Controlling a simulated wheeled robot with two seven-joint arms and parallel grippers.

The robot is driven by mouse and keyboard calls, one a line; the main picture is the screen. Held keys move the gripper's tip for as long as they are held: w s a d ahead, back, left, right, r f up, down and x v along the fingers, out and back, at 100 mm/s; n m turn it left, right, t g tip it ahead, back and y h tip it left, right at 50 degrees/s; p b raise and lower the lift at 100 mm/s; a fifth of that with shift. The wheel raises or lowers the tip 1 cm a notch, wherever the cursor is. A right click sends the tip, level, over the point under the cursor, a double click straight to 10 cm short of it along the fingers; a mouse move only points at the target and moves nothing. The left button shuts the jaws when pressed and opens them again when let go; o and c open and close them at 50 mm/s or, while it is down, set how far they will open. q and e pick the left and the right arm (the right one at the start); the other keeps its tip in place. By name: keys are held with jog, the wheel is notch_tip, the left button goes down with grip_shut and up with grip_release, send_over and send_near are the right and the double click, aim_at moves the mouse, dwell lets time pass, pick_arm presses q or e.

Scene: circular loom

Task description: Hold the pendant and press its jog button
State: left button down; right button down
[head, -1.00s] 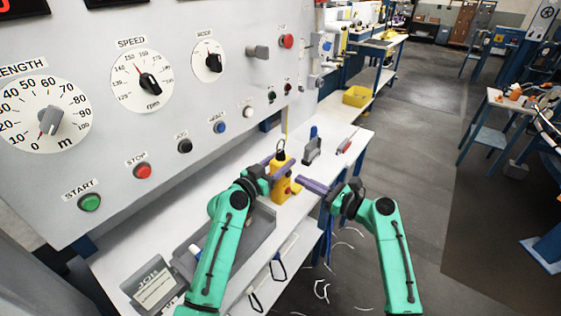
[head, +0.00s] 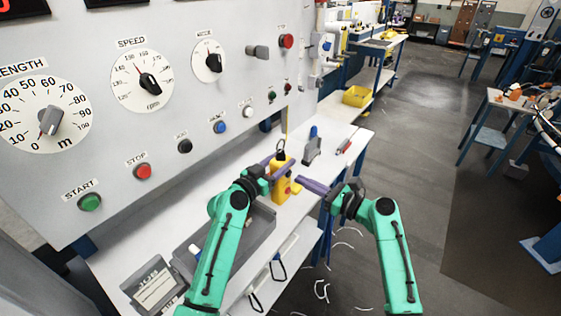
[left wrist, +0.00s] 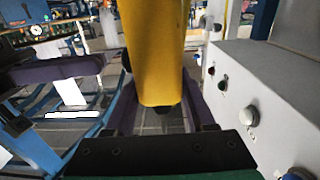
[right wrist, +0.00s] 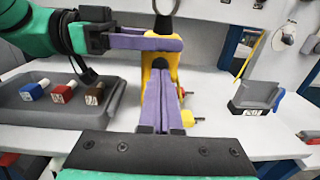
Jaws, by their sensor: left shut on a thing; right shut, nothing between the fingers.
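The yellow pendant (head: 281,187) with a black top and a ring stands upright over the bench. My left gripper (head: 272,171) is shut on its upper body. The pendant (left wrist: 153,55) fills the middle of the left wrist view between the purple fingers. My right gripper (head: 300,180) is shut and empty, its fingertips just right of the pendant. In the right wrist view the closed fingers (right wrist: 164,100) point at the pendant (right wrist: 158,64) and cover much of its front. Small red buttons (right wrist: 186,93) show at its right side. I cannot tell whether the fingertips touch it.
The machine panel (head: 215,120) with dials and buttons rises to the left. A grey holder (head: 312,151) stands behind the pendant. The floor to the right is open, with some scraps.

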jog(key=shift+x, duration=1.3)
jog(key=shift+v, duration=2.05)
jog(key=shift+d, duration=0.1)
dwell(3.4)
jog(key=v, duration=0.4)
jog(key=shift+x, duration=2.85)
